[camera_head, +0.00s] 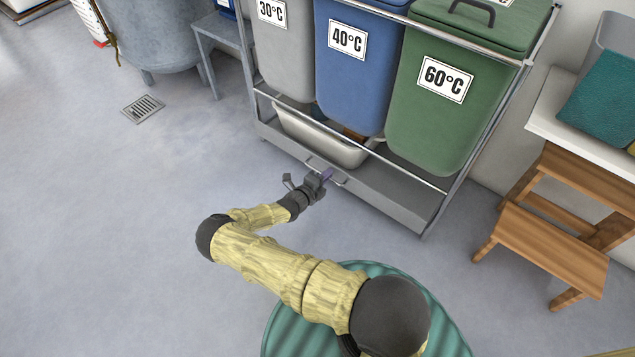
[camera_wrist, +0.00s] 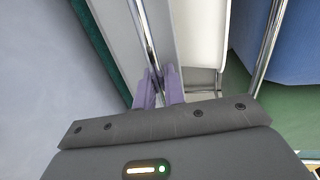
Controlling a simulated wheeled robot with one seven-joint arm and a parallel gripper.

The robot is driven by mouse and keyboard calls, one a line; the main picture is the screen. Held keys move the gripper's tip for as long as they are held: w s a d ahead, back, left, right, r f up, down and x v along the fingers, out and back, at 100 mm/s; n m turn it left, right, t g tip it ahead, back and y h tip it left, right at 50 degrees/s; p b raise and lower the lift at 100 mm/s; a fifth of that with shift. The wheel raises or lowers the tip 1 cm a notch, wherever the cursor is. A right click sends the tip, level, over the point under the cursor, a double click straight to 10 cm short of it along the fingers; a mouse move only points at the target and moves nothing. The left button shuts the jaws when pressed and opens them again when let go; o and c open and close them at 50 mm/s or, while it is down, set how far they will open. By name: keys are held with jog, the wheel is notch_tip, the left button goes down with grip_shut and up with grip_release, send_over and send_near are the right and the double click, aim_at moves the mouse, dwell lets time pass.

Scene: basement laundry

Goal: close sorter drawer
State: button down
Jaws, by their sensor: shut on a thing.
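The laundry sorter (camera_head: 455,205) is a metal frame with a low grey drawer (camera_head: 385,196) under its bins. A thin chrome handle (camera_head: 312,159) runs along the drawer's front, and it also crosses the wrist view (camera_wrist: 141,33). My gripper (camera_head: 327,174) is at this handle. In the wrist view, its two purple fingers (camera_wrist: 158,88) stand on either side of the bar and are shut on it. A pale basin (camera_head: 325,143) sits inside the drawer at the left. I cannot tell exactly how far the drawer stands out.
Grey (camera_head: 285,60), blue (camera_head: 360,75) and green (camera_head: 440,110) bins hang above the drawer. A wooden step stool (camera_head: 550,245) stands at the right. A floor drain (camera_head: 142,108) lies at the left. The floor in front of the drawer is clear apart from my arm and base.

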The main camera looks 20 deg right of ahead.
jog(key=shift+w+d, duration=0.1)
jog(key=shift+w, duration=0.15)
jog(key=c, duration=1.6)
grip_release()
jog(key=shift+d, duration=0.1)
jog(key=shift+c, duration=0.2)
jog(key=shift+s, duration=0.1)
jog(key=shift+r, duration=0.1)
jog(key=shift+s, duration=0.1)
jog(key=p+v, duration=0.6)
jog(key=v, duration=1.1)
jog(key=shift+a+p, duration=0.25)
jog(key=shift+p, duration=0.1)
jog(key=shift+s, duration=0.1)
